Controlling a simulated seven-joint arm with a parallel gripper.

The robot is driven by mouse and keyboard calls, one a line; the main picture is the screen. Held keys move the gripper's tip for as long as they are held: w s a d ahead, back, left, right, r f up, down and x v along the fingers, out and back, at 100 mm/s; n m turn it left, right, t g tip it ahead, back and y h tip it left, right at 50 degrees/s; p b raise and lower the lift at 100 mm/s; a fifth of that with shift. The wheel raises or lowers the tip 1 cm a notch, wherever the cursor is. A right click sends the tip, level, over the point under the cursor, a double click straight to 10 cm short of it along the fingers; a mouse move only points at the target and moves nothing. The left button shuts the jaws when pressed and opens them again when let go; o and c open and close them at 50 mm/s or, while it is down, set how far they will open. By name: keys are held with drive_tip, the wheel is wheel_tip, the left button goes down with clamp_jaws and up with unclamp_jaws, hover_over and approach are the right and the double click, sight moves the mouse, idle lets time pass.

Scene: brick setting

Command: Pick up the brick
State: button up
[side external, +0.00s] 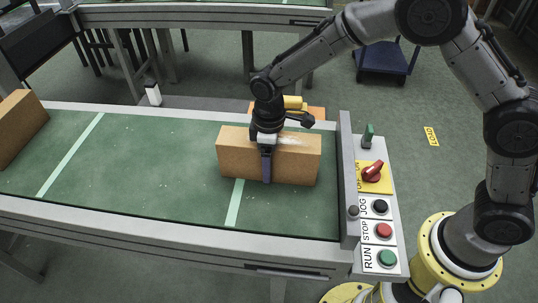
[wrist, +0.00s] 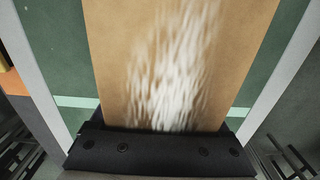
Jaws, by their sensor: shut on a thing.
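The brick (side external: 293,159) is a tan, long block with whitish streaks on its top. In the side external view it stands upright on its long narrow side near the right end of the green belt. My gripper (side external: 266,165) points down over its middle, with one finger against the near face; the far finger is hidden behind the brick. In the wrist view the brick (wrist: 190,60) fills the middle, with the dark gripper body across the bottom. My gripper is shut on the brick. I cannot tell whether its underside touches the belt.
The green belt (side external: 130,165) has pale cross stripes and grey rails. Another tan brick (side external: 18,125) stands at the far left. A grey end plate (side external: 347,180) and a button panel (side external: 380,225) are close to the right. The belt's middle is clear.

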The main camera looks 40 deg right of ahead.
clamp_jaws()
drive_tip(key=shift+w+r, duration=0.15)
drive_tip(key=shift+r, duration=0.05)
